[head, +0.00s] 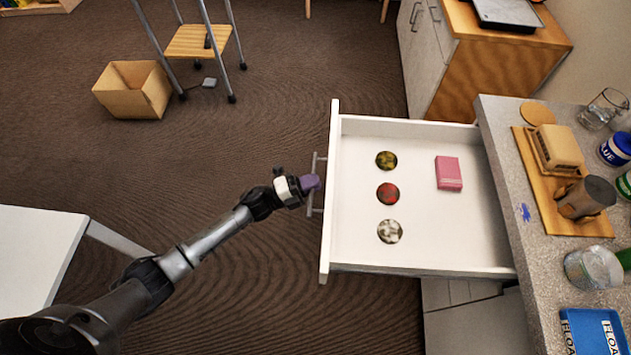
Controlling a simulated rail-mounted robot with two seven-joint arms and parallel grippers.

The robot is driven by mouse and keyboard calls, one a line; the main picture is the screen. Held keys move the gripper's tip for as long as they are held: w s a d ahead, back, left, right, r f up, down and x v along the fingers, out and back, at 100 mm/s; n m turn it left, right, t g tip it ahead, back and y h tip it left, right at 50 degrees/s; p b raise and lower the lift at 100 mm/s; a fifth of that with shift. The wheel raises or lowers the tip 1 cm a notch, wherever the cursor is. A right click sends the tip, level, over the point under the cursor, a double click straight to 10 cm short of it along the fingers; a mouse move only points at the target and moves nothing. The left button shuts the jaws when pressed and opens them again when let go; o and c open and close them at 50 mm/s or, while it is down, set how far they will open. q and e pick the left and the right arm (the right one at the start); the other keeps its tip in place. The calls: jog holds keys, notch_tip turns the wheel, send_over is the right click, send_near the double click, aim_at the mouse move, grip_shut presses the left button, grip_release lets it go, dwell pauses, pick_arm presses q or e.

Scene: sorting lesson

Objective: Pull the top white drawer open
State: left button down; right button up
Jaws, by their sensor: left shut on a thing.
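The top white drawer (420,145) is pulled well out from under the grey counter on the right. It holds a dark yellow-green round thing (386,160), a red round thing (387,193), a grey-white round thing (390,231) and a pink box (448,173). Its metal bar handle (316,170) is on the front panel, facing left. My left gripper (311,183) is shut on the handle near its middle; its fingers partly hide the bar. My right gripper is not in view.
The grey counter (505,160) carries a wooden tray (540,185), jars, a glass and a blue tray (594,330). A white table (38,250) is at lower left. A cardboard box (133,90) and wheeled stand (200,42) are at the back.

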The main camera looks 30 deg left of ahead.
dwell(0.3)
pick_arm(q)
jog(key=c, duration=1.2)
grip_release()
jog(key=p+v, duration=0.1)
jog(key=v, duration=1.3)
jog(key=shift+w+f, duration=0.1)
